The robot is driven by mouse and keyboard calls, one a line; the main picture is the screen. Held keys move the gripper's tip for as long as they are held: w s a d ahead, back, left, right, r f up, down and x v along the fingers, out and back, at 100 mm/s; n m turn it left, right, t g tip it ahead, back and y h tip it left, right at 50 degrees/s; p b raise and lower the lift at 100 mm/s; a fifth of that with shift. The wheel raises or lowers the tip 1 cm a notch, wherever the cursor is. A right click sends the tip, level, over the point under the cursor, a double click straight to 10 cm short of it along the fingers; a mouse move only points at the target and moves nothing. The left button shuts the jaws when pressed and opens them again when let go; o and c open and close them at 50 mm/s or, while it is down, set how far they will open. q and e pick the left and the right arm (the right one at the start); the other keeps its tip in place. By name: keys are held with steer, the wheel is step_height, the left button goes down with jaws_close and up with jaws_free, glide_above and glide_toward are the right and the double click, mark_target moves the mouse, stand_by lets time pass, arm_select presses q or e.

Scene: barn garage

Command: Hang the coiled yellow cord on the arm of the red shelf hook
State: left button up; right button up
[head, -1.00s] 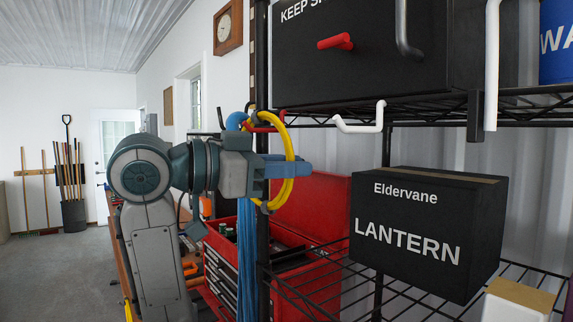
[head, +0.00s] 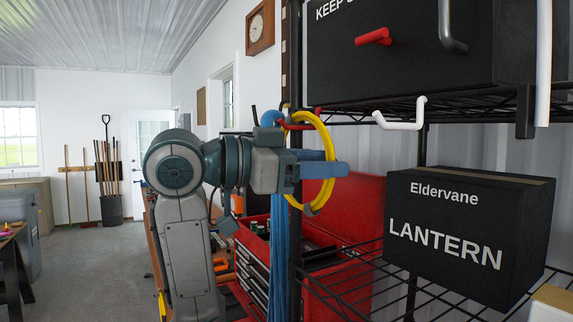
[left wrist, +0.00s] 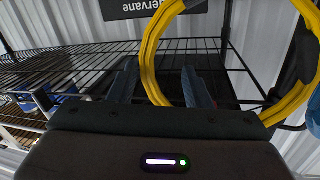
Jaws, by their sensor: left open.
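The coiled yellow cord (head: 331,150) is an upright ring with dark ties, beside the black shelf post. Its top is at the red shelf hook (head: 299,127), whose upturned tip shows at the coil, and it looks hung on the hook's arm. In the left wrist view, a strand of the cord (left wrist: 149,60) runs down between the two spread fingers (left wrist: 160,88). Contact with the fingers is not clear. My right gripper is not in view.
A white hook (head: 402,122) hangs under the upper shelf, right of the coil. A black LANTERN box (head: 465,235) stands on the lower wire shelf. Blue strands (head: 280,245) hang beside the post, near my gripper. An open red tool chest (head: 355,215) is behind.

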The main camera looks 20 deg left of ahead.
arm_select(q)
steer(key=b+v, duration=0.4)
steer(key=v, duration=0.6)
